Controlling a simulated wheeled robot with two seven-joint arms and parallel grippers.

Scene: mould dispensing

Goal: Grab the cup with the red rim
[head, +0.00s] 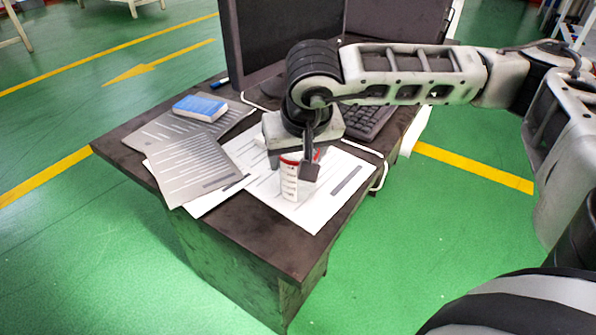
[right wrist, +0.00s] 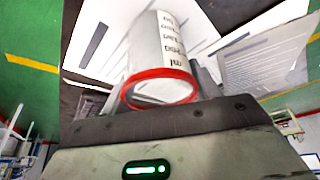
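The white cup with the red rim (head: 289,187) stands upright on a white sheet on the desk, with dark print on its side. My right gripper (head: 296,166) is over it, with one dark finger in front of the cup's right side. In the right wrist view the cup (right wrist: 166,55) is between the two fingers, its red rim towards the camera. The fingers look very close to the cup's sides, but I cannot tell whether they press on it. My left gripper is not in view.
The dark desk (head: 222,238) carries printed sheets (head: 190,165), a blue-and-white box (head: 200,107), a keyboard (head: 368,120) and a monitor (head: 285,40) at the back. The desk's front edge is close to the cup. Green floor surrounds the desk.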

